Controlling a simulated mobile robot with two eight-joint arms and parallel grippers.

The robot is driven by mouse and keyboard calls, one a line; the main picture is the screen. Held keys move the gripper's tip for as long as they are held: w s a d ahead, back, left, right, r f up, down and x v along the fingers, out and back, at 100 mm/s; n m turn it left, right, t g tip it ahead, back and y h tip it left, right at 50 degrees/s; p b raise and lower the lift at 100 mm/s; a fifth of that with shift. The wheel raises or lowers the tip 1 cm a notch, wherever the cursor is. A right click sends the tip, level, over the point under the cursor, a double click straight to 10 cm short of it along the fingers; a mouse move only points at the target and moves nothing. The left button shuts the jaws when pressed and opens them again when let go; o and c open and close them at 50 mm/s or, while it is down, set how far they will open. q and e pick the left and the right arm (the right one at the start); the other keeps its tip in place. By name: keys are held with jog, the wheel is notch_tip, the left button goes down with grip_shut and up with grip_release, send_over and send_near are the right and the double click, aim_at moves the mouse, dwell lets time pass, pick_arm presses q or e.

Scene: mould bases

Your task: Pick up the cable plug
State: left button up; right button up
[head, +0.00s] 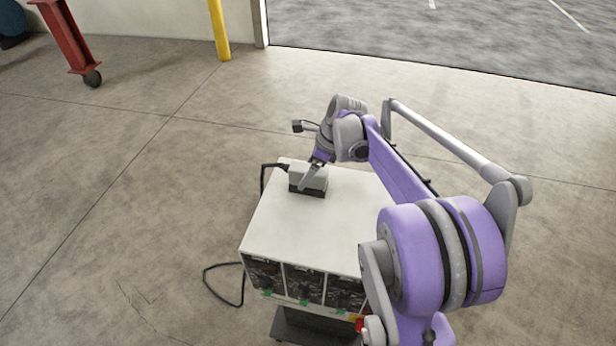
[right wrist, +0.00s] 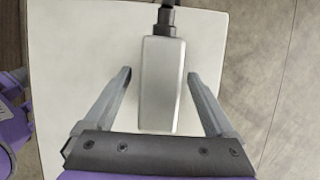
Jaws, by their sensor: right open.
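The cable plug (head: 311,177) is a light grey block with a darker base, lying on the white top of a cabinet near its far left edge. In the right wrist view the plug (right wrist: 161,82) lies between the two fingers, with its black cable leaving at the top. My right gripper (head: 308,185) is at the plug; in the right wrist view its fingers (right wrist: 158,74) are open, one on each side, with a gap on both sides. The gripper partly hides the plug in the head view. My left gripper is not in view.
The white cabinet top (head: 300,233) is otherwise clear. The black cable (head: 264,178) runs over its left edge and shows again as a loop (head: 222,284) beside the cabinet. A yellow post (head: 219,30) and a red wheeled frame (head: 71,40) stand farther back on open concrete floor.

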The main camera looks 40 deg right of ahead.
jog(key=shift+c, duration=0.2)
grip_shut()
dwell(0.4)
